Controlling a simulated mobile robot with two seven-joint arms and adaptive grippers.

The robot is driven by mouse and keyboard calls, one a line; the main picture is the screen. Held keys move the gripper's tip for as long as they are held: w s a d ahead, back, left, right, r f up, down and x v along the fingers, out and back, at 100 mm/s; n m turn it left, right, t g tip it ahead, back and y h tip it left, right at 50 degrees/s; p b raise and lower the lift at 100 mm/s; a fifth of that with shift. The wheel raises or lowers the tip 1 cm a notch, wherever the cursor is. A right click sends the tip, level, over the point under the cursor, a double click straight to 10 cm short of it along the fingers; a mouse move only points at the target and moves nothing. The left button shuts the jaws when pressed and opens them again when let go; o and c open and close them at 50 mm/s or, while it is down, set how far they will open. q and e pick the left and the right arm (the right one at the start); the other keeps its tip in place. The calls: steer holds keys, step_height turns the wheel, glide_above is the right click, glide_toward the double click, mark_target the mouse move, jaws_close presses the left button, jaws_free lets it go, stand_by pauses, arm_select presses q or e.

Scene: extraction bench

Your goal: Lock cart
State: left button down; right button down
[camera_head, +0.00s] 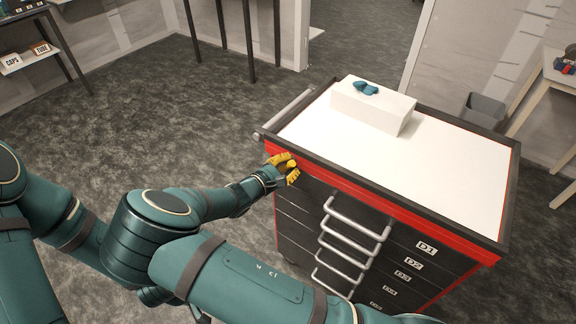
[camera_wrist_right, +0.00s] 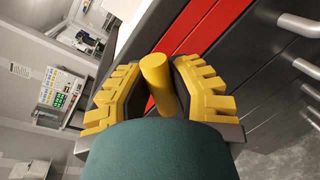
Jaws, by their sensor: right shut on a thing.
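The cart (camera_head: 462,236) is a red and black drawer cabinet with a white top. A yellow cylindrical knob (camera_wrist_right: 156,82) sticks out at the red band near its upper left front corner; it also shows in the head view (camera_head: 292,164). My right gripper (camera_head: 285,168) is at that corner, its yellow ribbed fingers on either side of the knob. In the wrist view the right gripper (camera_wrist_right: 160,92) is shut on the knob. The knob's base is partly hidden by the fingers. My left gripper is not in view.
Silver drawer handles (camera_head: 357,222) stick out right of my right gripper, beside labels D1 and others. A white box (camera_head: 372,108) with a blue object (camera_head: 366,88) stands on the cart top. A side push bar (camera_head: 290,112) is at the left. The carpet left of the cart is clear.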

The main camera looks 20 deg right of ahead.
steer(key=shift+s+f+m+t+y+b, duration=0.1)
steer(key=shift+m+t+y+b, duration=0.1)
steer(key=shift+m+b, duration=0.3)
steer(key=shift+f+m+t+y+b, duration=0.1)
steer(key=shift+m+y+b, duration=0.15)
steer(key=shift+m, duration=0.45)
steer(key=shift+d+f+m+t+y+b, duration=0.15)
steer(key=shift+m+y+b, duration=0.1)
steer(key=shift+m+b, duration=0.8)
steer(key=shift+a+f+m+t+y+b, duration=0.1)
steer(key=shift+m+t+y+b, duration=0.1)
steer(key=shift+m+b, duration=0.8)
steer(key=shift+r+m+t+b, duration=0.1)
steer(key=shift+m+t+b, duration=0.15)
steer(key=shift+m+b, duration=0.55)
stand_by(0.6)
steer(key=c, duration=0.8)
jaws_free()
steer(key=shift+o, duration=0.2)
steer(key=shift+s, duration=0.1)
steer(key=v, duration=1.2)
steer(key=shift+d, duration=0.15)
